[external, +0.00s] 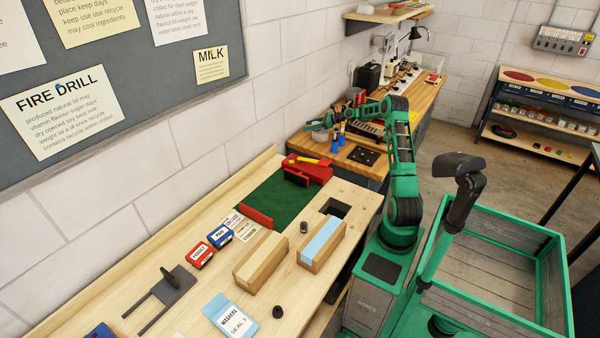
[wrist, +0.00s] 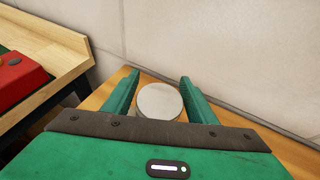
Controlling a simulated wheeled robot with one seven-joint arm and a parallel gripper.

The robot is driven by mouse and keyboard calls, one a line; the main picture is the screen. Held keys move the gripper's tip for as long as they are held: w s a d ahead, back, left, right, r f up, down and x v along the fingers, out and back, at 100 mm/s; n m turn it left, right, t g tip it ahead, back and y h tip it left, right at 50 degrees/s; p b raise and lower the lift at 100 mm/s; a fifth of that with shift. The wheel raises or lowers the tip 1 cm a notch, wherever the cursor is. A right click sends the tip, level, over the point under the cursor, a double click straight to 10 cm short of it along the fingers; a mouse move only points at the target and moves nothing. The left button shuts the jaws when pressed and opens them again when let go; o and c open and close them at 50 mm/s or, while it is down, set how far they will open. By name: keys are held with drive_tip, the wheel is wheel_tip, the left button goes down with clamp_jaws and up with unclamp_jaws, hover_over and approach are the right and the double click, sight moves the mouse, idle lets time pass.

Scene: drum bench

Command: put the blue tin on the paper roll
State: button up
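A blue box-like tin (external: 220,236) with a white label stands on the light wooden bench beside a red one; I cannot be sure it is the task's blue tin. My gripper (external: 312,125) is far from it, at the far bench near the wall. In the wrist view my gripper (wrist: 159,92) has its two green fingers apart. A round, pale grey-white top (wrist: 159,101) shows between the fingers, with gaps on both sides. I cannot tell whether it is the paper roll or a tin lid, nor its height. No other paper roll is clearly visible.
Blue holders with tools (external: 338,139) stand near my gripper on the far bench. The near bench holds a red tin (external: 201,255), two cardboard boxes (external: 260,262), a green mat (external: 275,203) and a red device (external: 308,169). The wall runs close behind both benches.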

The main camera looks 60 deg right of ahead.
sight(315, 123)
drive_tip(key=shift+o, duration=0.3)
drive_tip(key=shift+r, duration=0.1)
drive_tip(key=v, duration=0.3)
drive_tip(key=shift+d, duration=0.1)
wheel_tip(315, 123, up, 7)
drive_tip(key=s+a+f+n+g+h, duration=0.3)
drive_tip(key=s+a+n+g, duration=0.3)
drive_tip(key=s+a+n, duration=0.75)
drive_tip(key=s+a+f+n+g, duration=0.1)
drive_tip(key=s+a+n, duration=0.3)
drive_tip(key=s, duration=0.8)
drive_tip(key=s+a+f+n+g+h, duration=0.1)
drive_tip(key=s+a, duration=0.4)
drive_tip(key=s, duration=0.8)
drive_tip(key=s+a+f+n+g, duration=0.3)
drive_tip(key=s+n, duration=0.3)
drive_tip(key=s, duration=0.6)
drive_tip(key=shift+s+a+f+n+g+h, duration=0.1)
drive_tip(key=shift+s+a+n+g+h, duration=0.1)
drive_tip(key=shift+a+g, duration=0.2)
drive_tip(key=shift+s+a+f+n+g+h, duration=0.1)
drive_tip(key=shift+a+f+n+g+h, duration=0.1)
drive_tip(key=shift+a+g, duration=0.15)
drive_tip(key=shift+w, duration=0.1)
